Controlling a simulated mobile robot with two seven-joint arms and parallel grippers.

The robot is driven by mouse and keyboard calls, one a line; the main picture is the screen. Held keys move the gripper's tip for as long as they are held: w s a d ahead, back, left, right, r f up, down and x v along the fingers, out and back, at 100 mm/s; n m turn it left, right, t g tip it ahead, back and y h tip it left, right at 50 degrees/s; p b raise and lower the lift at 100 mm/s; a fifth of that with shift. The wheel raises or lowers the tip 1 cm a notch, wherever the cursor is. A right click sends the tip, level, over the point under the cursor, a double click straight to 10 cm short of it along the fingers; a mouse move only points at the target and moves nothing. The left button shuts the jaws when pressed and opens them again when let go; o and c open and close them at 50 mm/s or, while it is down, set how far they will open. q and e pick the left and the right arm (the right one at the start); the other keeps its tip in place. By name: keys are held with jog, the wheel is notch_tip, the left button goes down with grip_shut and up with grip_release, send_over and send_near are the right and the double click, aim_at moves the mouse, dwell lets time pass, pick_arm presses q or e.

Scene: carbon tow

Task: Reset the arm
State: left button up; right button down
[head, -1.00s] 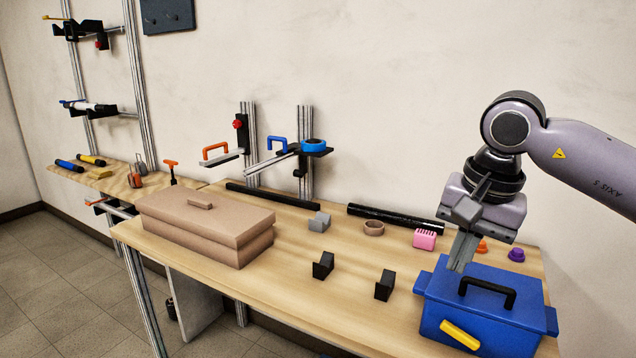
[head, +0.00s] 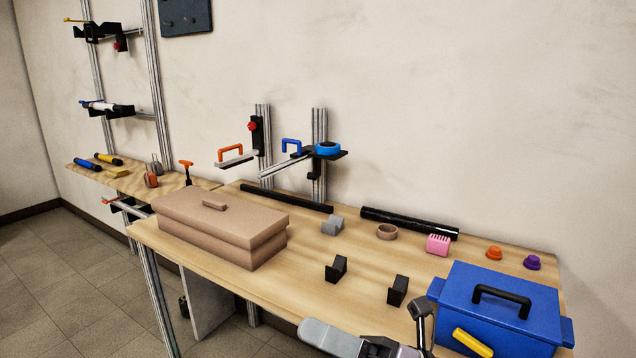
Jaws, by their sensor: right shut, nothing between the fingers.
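My right gripper (head: 328,338) is low at the bottom edge of the head view, in front of the work table (head: 285,292). It is shut and empty, and its grey fingers point left. The frame's lower edge cuts off much of it and its arm. It is left of the blue lidded box (head: 500,310), which has a black top handle and a yellow front handle. Its dark parts overlap the box's left side in the picture. My left gripper does not show.
A tan lidded box (head: 220,225) is at the left. A black tube (head: 408,222), tan ring (head: 386,232), pink block (head: 438,244), and orange (head: 494,253) and purple (head: 532,262) pieces lie behind.

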jog(key=w+d+f+m+t+h, duration=0.1)
jog(key=d+f+m+t+h, duration=0.5)
jog(key=m, duration=0.7)
jog(key=w+d+f+m+t+h, duration=0.1)
jog(key=d+f+m+t+h, duration=0.3)
jog(key=f+m+t+h, duration=0.55)
jog(key=s+d+f+m+g+h, duration=0.2)
jog(key=s+d+f+m+g, duration=0.3)
jog(key=s+f+m, duration=0.2)
jog(key=s+d+f+m+g+h, duration=0.2)
jog(key=s+d+f+m+g, duration=0.2)
jog(key=s+f+m, duration=0.3)
notch_tip(320, 180, down, 4)
jog(key=shift+s+d+f+m+g, duration=0.15)
jog(key=shift+s+d+m+g, duration=0.25)
jog(key=shift+m, duration=0.85)
